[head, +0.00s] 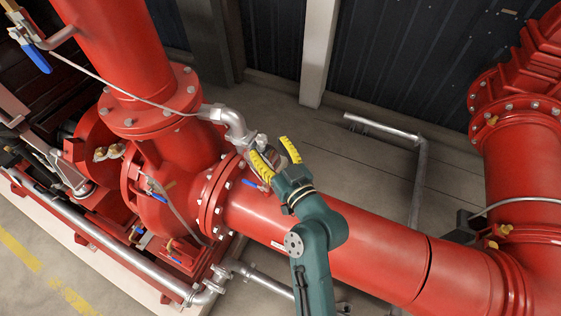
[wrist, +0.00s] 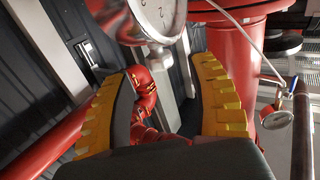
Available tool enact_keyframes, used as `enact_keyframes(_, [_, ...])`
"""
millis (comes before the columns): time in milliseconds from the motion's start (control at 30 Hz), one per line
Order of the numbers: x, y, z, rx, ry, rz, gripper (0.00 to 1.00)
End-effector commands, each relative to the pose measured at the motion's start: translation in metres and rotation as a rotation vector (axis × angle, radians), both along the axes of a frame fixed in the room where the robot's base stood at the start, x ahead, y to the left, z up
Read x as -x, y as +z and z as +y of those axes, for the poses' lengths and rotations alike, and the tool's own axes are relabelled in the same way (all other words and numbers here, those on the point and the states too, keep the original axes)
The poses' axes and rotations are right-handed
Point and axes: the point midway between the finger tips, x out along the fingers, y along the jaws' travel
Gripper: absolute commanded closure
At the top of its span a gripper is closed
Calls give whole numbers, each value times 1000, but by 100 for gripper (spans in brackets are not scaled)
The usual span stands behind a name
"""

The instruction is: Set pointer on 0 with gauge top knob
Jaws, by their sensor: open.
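My gripper (head: 274,152) is open, with yellow ridged fingers, above the large red horizontal pipe near its flange. In the wrist view the gripper (wrist: 168,70) has its two fingers spread apart. A round silver gauge (wrist: 152,16) is at the top middle of that view, just beyond the fingertips and cut off by the frame edge. Its pale dial shows only in part; I cannot read the pointer or make out the top knob. No contact between fingers and gauge is visible. In the head view the gauge is mostly hidden around the fingers.
A silver elbow pipe (head: 232,122) is just left of my gripper. A red vertical pipe (head: 115,45) rises at upper left. Another small gauge (wrist: 276,119) hangs at the right in the wrist view. Open floor (head: 360,165) lies behind the horizontal pipe (head: 340,240).

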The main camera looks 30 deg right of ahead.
Motion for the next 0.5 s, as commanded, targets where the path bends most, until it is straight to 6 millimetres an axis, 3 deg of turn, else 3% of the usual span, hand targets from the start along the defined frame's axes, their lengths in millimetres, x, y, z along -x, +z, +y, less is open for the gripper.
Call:
enact_keyframes(200, [55,-1,-1,0,-3,2,41])
enact_keyframes(333, [73,-1,-1,0,-2,2,41])
enact_keyframes(500, [80,0,-1,0,0,1,41])
